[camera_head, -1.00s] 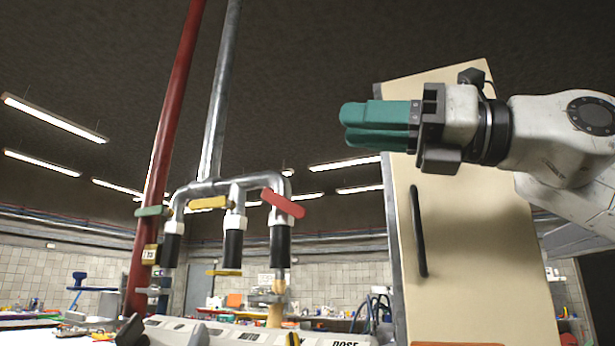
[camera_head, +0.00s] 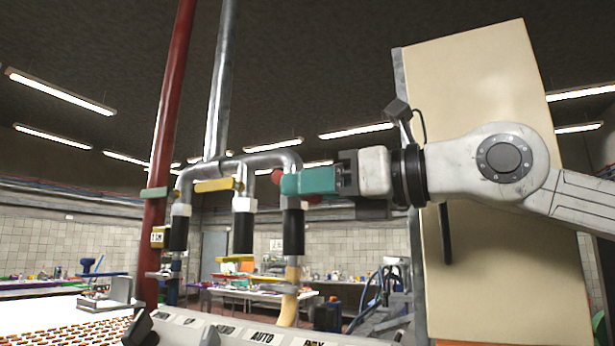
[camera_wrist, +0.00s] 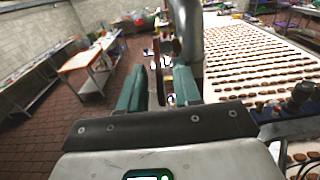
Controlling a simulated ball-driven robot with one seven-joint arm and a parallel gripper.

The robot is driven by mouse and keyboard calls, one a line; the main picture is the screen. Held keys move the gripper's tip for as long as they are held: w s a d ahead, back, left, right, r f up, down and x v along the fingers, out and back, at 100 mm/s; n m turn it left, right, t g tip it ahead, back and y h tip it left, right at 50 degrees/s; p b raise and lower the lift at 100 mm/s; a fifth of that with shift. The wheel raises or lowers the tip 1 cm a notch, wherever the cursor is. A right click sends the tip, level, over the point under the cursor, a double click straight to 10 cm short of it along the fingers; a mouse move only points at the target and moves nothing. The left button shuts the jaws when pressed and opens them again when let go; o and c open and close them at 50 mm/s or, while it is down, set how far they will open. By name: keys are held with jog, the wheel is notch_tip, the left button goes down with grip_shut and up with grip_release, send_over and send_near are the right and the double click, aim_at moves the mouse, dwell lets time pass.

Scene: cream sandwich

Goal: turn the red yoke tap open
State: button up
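The red yoke tap (camera_head: 277,176) is the rightmost of the taps on the grey pipe yoke, above a black-sleeved outlet. Small red parts of it show at the fingertips and just below them; the rest is hidden behind my gripper (camera_head: 284,184). My gripper's teal fingers point left, level with the tap. In the wrist view the fingers (camera_wrist: 158,85) stand apart, with a thin dark reddish strip between them that looks like the tap handle. I cannot tell whether either finger touches it.
A yellow tap (camera_head: 214,185) and a green tap (camera_head: 155,193) sit left on the same pipes. A red pipe (camera_head: 170,100) rises at the left. A cream cabinet (camera_head: 490,270) stands behind my arm. A labelled control panel (camera_head: 235,333) lies below.

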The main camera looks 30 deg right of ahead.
jog(key=shift+w+a, duration=0.15)
jog(key=shift+w, duration=0.05)
grip_shut()
jog(key=shift+f, duration=0.1)
